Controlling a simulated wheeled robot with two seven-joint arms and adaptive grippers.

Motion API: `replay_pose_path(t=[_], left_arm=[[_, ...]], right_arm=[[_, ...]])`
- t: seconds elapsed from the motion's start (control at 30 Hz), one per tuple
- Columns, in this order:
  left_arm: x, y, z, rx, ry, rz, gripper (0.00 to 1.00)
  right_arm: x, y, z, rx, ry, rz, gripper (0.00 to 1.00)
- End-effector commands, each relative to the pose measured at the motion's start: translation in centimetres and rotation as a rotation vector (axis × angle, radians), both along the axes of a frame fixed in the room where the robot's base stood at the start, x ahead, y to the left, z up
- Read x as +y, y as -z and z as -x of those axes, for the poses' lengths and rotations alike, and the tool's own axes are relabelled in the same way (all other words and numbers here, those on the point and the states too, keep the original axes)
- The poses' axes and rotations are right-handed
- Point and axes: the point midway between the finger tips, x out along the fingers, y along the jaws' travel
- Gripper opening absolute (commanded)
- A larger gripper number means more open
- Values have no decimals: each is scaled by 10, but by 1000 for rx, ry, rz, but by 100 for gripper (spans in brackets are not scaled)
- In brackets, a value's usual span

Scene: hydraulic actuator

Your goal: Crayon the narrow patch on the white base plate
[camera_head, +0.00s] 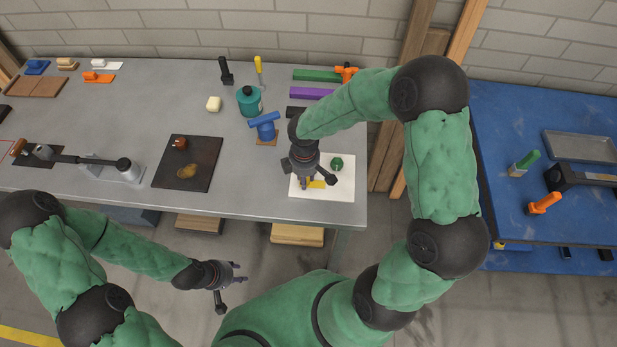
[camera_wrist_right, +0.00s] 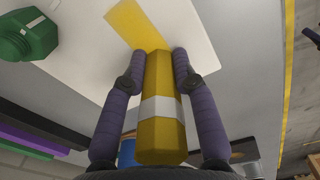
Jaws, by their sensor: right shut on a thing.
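The white base plate (camera_head: 341,190) lies flat at the right front of the grey table. It also shows in the right wrist view (camera_wrist_right: 85,55). A narrow yellow patch (camera_wrist_right: 135,22) runs across it, and it also shows in the head view (camera_head: 317,184). My right gripper (camera_wrist_right: 153,60) is shut on a thick yellow crayon (camera_wrist_right: 160,135) with a white band. The crayon's far end overlaps the near end of the patch; I cannot tell whether it touches the plate. My left gripper (camera_head: 233,287) is open and empty in front of the table.
A green hexagonal bolt (camera_head: 337,163) stands on the plate beside the patch, also in the wrist view (camera_wrist_right: 27,35). A blue fitting (camera_head: 264,125), a teal container (camera_head: 249,101) and a purple bar (camera_head: 310,93) stand behind. A dark board (camera_head: 200,182) lies to the left.

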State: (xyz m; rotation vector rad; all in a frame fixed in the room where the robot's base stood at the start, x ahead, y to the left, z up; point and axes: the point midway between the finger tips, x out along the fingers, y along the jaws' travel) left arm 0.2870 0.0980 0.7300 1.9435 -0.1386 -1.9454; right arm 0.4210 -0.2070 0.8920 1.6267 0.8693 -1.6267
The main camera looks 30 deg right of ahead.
Motion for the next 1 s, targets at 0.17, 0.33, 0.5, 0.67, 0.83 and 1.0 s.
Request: replay_pose_path(t=[0.17, 0.33, 0.5, 0.67, 0.83, 1.0], left_arm=[[0, 1, 0, 0, 0, 0, 40], [0, 0, 0, 0, 0, 0, 40], [0, -2, 0, 0, 0, 0, 40], [0, -2, 0, 0, 0, 0, 40], [0, -2, 0, 0, 0, 0, 40], [0, -9, 0, 0, 0, 0, 40]], right_arm=[[7, 1, -4, 0, -1, 0, 0], [5, 1, -3, 1, 1, 0, 0], [-1, 0, 2, 3, 1, -1, 0], [-2, 0, 2, 2, 0, 0, 0], [-2, -1, 2, 1, 0, -1, 0], [-2, -10, 2, 0, 0, 0, 0]])
